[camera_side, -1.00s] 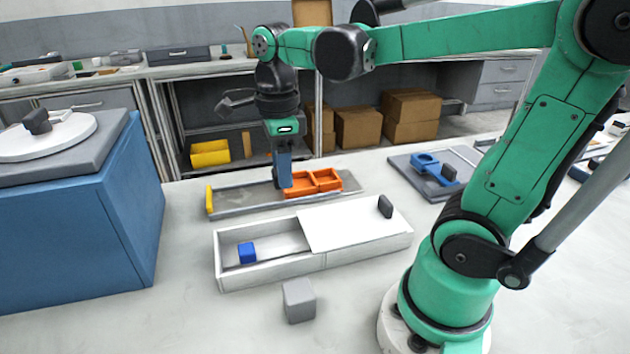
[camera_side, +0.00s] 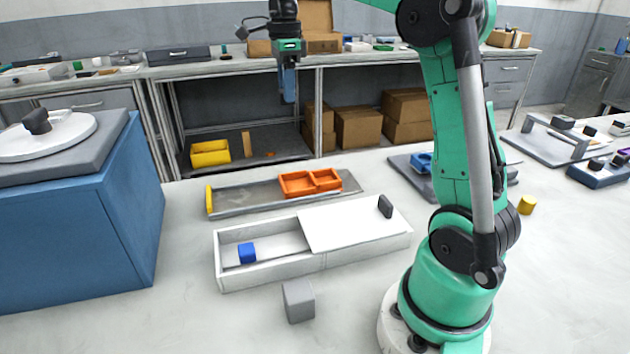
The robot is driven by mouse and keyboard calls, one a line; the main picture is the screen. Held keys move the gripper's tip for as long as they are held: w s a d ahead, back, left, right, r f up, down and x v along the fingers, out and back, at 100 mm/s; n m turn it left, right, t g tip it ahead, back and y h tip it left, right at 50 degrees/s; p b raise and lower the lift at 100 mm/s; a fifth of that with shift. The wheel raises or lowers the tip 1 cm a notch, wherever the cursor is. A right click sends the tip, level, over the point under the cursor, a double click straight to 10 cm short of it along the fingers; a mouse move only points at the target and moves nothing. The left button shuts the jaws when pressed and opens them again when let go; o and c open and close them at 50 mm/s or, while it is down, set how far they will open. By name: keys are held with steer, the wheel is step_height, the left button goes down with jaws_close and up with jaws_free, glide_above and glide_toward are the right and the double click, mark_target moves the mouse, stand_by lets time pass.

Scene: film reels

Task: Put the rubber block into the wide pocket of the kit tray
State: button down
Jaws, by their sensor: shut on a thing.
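An orange tray (camera_side: 310,183) with two open pockets sits at the right part of a grey tray-like base (camera_side: 245,200). Its left pocket looks the wider one, and I see nothing in either. My gripper (camera_side: 289,98) points down, high above and behind the orange tray in the picture. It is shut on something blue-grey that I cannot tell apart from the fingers. A grey block (camera_side: 298,300) stands on the table in front of the white box. A small blue block (camera_side: 246,253) lies in the box's open left part. I cannot tell which block is rubber.
The white box (camera_side: 270,283) has a sliding lid (camera_side: 345,222) with a dark knob over its right part. A blue cabinet (camera_side: 80,230) with a round white plate stands at left. A grey board (camera_side: 405,165) with a blue part is partly behind my arm.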

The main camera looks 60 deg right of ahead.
steer(key=d+f, duration=0.1)
steer(key=d, duration=0.3)
glide_above(298, 187)
step_height(298, 187, down, 16)
steer(key=shift+r, duration=0.15)
steer(key=shift+f, duration=2.05)
steer(key=c, duration=0.8)
jaws_free()
steer(key=shift+f, duration=0.15)
steer(key=shift+o, duration=0.3)
